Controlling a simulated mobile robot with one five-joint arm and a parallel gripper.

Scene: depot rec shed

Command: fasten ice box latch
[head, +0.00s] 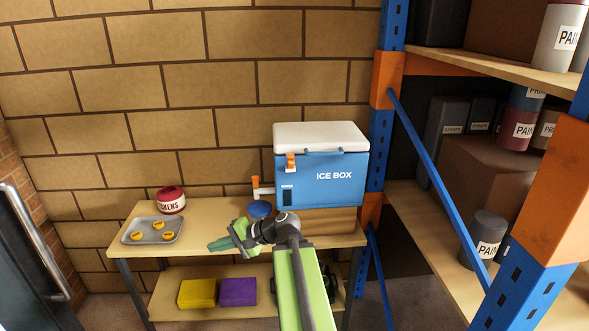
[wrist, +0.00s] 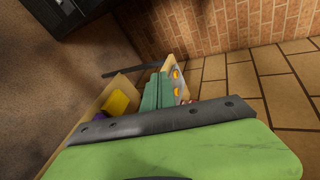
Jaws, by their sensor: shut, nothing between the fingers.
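The blue ice box (head: 325,184) with a white lid (head: 318,136) stands at the right end of the wooden table in the head view. The lid looks down on the box. An orange latch (head: 291,162) is on the left part of its front, near the lid's edge; I cannot tell whether it is fastened. An orange-tipped tap (head: 256,187) sticks out on the box's left. My gripper (head: 222,243) is shut and empty, left of and below the box, pointing left over the table's front. In the wrist view its green fingers (wrist: 158,92) are together.
A grey tray (head: 172,224) with yellow-orange tokens and a red tokens pot (head: 171,200) stand on the table's left. A blue round object (head: 260,208) sits below the tap. Yellow (head: 197,293) and purple (head: 238,291) blocks lie on the lower shelf. A blue-and-orange rack (head: 381,140) stands close on the right.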

